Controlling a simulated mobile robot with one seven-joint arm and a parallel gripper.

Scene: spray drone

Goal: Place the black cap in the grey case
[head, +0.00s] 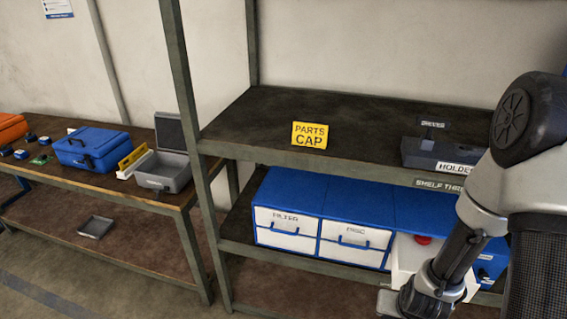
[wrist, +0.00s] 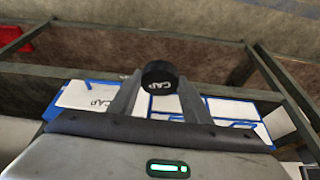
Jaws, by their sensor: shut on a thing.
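The black cap (wrist: 158,75) shows in the wrist view, with "CAP" in white letters on it. My gripper (wrist: 160,92) is shut on it, with a finger on either side. In the head view my arm is at the lower right, and I cannot make out the cap there. The grey case (head: 165,172) stands with its lid raised on the wooden bench at the left, well away from my arm. What lies inside it is too small to tell.
A shelf rack (head: 300,160) stands between my arm and the bench (head: 140,192). Its upper shelf carries a yellow "PARTS CAP" sign (head: 310,136) and a dark holder (head: 437,154); blue drawers (head: 345,200) fill the lower one. A blue case (head: 90,148) sits left of the grey case.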

